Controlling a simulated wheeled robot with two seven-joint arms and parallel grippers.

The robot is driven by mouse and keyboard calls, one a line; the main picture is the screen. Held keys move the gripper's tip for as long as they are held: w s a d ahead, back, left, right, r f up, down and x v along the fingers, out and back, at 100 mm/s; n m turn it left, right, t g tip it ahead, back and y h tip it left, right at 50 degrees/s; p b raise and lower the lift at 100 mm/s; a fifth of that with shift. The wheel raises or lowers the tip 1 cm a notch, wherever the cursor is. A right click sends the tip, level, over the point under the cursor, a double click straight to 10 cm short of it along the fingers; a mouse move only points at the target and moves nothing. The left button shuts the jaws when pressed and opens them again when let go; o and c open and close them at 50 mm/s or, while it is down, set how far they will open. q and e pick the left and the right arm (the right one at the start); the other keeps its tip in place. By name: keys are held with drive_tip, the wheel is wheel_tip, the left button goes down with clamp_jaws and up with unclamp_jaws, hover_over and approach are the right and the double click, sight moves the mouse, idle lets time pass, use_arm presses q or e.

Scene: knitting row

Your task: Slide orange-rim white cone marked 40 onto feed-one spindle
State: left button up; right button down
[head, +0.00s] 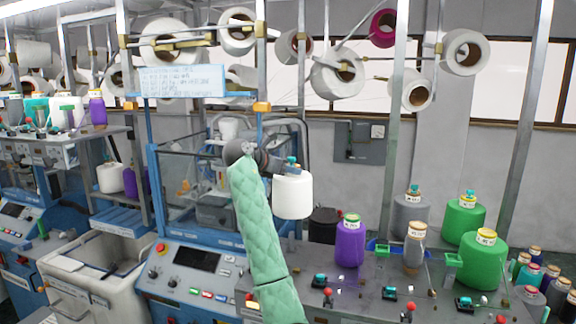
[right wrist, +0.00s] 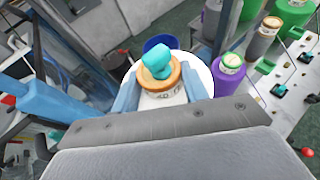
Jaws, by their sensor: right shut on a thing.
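The white cone (head: 292,197) with the orange rim (right wrist: 160,77) is in my right gripper (head: 275,170), which is shut on it near its top. In the right wrist view the fingers press on both sides of its neck, and a mark on the neck is only partly readable. A teal knob (right wrist: 157,63) stands in the cone's top; I cannot tell whether it belongs to the cone or to a spindle. The cone is upright, left of the purple cone (head: 350,243). I cannot pick out the feed-one spindle. My left gripper is not in view.
A grey cone (head: 410,217), a brownish-grey cone (head: 414,250) and green cones (head: 482,262) stand on the machine top at the right. Small red-knobbed levers (head: 328,295) line its front. A blue-framed machine (head: 152,180) is at the left.

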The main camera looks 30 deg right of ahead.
sight(276, 208)
drive_tip(key=shift+f, duration=7.1)
drive_tip(key=c, duration=0.7)
unclamp_jaws()
drive_tip(key=shift+s, duration=0.1)
drive_tip(key=shift+o, duration=0.2)
drive_tip(key=shift+f, duration=0.15)
drive_tip(key=shift+a, duration=0.1)
drive_tip(key=v, duration=0.7)
drive_tip(key=shift+a+r, duration=0.25)
drive_tip(key=shift+a, duration=0.1)
